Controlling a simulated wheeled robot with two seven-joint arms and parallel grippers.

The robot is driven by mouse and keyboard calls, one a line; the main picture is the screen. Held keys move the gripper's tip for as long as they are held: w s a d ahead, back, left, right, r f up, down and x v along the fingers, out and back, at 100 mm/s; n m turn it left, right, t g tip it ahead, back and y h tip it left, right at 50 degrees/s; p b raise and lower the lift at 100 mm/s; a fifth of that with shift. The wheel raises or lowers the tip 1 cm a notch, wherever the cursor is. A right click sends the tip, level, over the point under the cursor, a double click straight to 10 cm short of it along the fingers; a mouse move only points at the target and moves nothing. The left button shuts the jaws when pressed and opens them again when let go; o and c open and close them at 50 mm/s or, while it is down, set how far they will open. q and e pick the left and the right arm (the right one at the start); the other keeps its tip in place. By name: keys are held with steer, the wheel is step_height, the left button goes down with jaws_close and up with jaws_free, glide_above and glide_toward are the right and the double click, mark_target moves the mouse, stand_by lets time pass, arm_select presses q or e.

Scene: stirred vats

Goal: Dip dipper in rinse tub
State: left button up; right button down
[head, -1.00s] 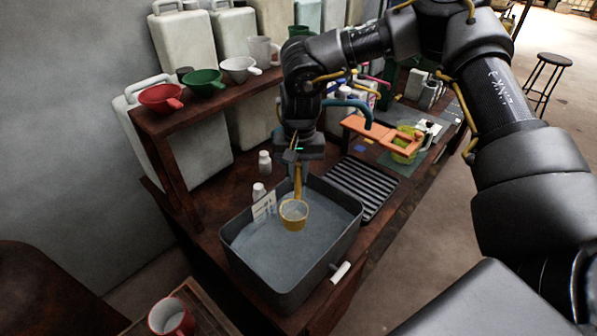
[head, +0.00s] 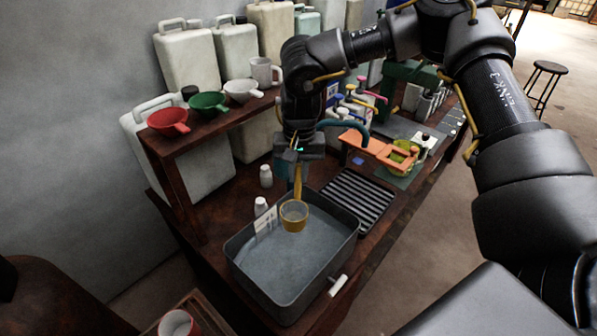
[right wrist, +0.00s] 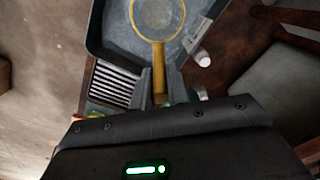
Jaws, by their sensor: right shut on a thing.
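The yellow dipper (head: 294,215) has a round cup on a straight handle. My right gripper (head: 299,170) is shut on the handle's upper end, and the dipper hangs down with the cup lowest. The grey rinse tub (head: 341,246) holds bluish-grey water. The cup is over the back part of the tub, within its outline; I cannot tell whether it touches the water. In the right wrist view the dipper (right wrist: 158,15) extends from between the fingers (right wrist: 160,90), with the tub (right wrist: 101,30) behind it. My left gripper is not in view.
A white label card (head: 266,222) stands at the tub's back-left rim, near small white bottles (head: 266,176). A ribbed black rack (head: 357,198) lies right of the tub.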

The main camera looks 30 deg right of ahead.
stand_by(0.6)
steer(key=shift+r+t+h+b, duration=0.1)
steer(key=shift+t+h+b, duration=0.5)
steer(key=shift+t, duration=0.2)
stand_by(0.4)
steer(key=shift+g+y+p, duration=0.6)
steer(key=shift+g+p, duration=0.1)
steer(key=shift+p, duration=1)
stand_by(0.7)
